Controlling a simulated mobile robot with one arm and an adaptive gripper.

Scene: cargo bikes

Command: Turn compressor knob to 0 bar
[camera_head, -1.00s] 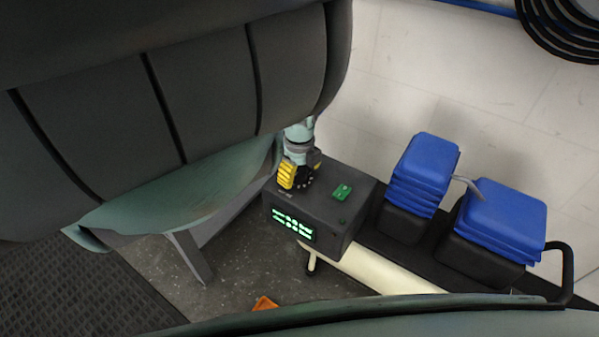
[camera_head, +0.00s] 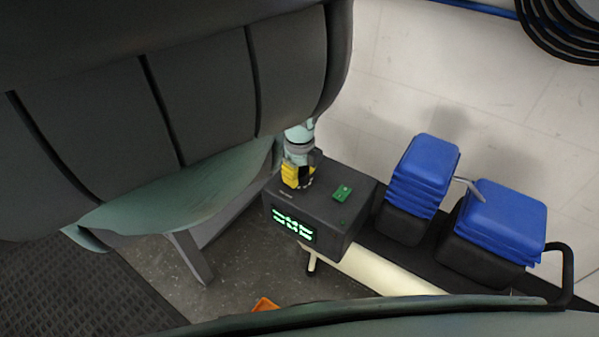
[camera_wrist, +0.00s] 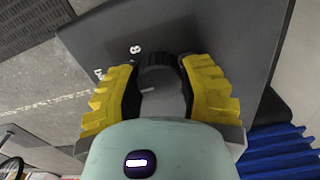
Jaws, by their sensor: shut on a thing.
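The compressor's dark control box (camera_head: 332,205) sits right of centre in the head view, with a lit green display (camera_head: 293,226) on its front and a green switch (camera_head: 342,192) on top. My gripper (camera_head: 298,178) points down at the left part of the box top. In the wrist view the black knob (camera_wrist: 161,88) stands between the two yellow fingers of my gripper (camera_wrist: 160,97), which is shut on it. A pale mark shows on the knob. White characters are on the box top (camera_wrist: 210,28) beside it. The display digits are too small to read.
Blue-topped units (camera_head: 420,172) and (camera_head: 502,220) stand right of the box. A cream tank (camera_head: 385,270) lies below it. An orange object (camera_head: 265,304) is on the floor. A black coiled hose (camera_head: 562,32) hangs at the upper right. A pale wall is behind.

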